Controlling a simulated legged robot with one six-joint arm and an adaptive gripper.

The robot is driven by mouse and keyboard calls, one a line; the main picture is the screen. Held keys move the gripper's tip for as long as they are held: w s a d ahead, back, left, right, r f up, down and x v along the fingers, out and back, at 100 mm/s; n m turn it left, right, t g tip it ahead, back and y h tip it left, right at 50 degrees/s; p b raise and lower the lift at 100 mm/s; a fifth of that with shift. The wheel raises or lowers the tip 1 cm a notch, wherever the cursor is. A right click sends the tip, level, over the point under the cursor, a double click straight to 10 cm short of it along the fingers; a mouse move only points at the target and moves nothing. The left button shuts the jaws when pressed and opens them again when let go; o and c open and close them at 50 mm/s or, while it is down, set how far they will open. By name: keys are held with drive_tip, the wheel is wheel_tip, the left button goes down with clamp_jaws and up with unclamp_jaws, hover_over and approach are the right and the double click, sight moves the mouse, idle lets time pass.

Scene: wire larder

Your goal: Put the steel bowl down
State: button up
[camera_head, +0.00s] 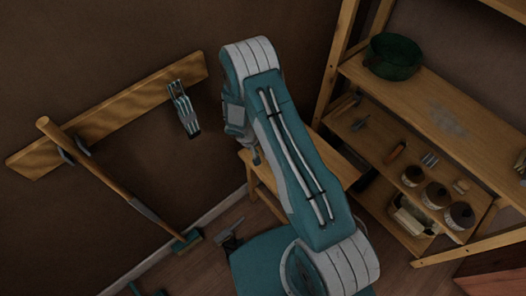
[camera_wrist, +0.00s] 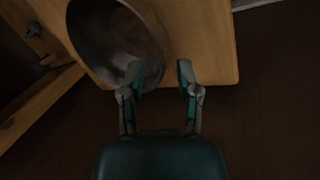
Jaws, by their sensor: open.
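The steel bowl (camera_wrist: 112,38), grey and round, shows in the wrist view on a wooden bench top (camera_wrist: 208,40), near its edge. It seems to rest on the wood, but its underside is hidden. My gripper (camera_wrist: 160,76) is open at the bowl's near right side. The left finger overlaps the rim in the picture and the right finger is outside it. I cannot tell whether a finger touches the bowl. In the head view my arm hides the bowl; part of the wooden bench (camera_head: 262,178) shows beside the arm.
A wooden shelf unit (camera_head: 440,125) stands at the right, with a dark green round container (camera_head: 393,57) on top and several jars (camera_head: 436,195) lower down. Dark floor (camera_wrist: 265,110) lies beyond the bench edge.

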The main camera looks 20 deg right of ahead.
drive_tip(key=s+r+m+t+y, duration=0.1)
drive_tip(key=s+r, duration=0.1)
drive_tip(key=r, duration=1.4)
drive_tip(key=s+r+t, duration=0.1)
drive_tip(key=s+r, duration=0.2)
drive_tip(key=r, duration=1.4)
drive_tip(key=s+a+r+n+t+y, duration=0.1)
drive_tip(key=s+r+t+y, duration=0.2)
drive_tip(key=s+r, duration=1.1)
drive_tip(key=s, duration=0.4)
drive_tip(key=shift+s+a+r+t, duration=0.15)
drive_tip(key=shift+s+t, duration=0.1)
drive_tip(key=shift+t, duration=0.05)
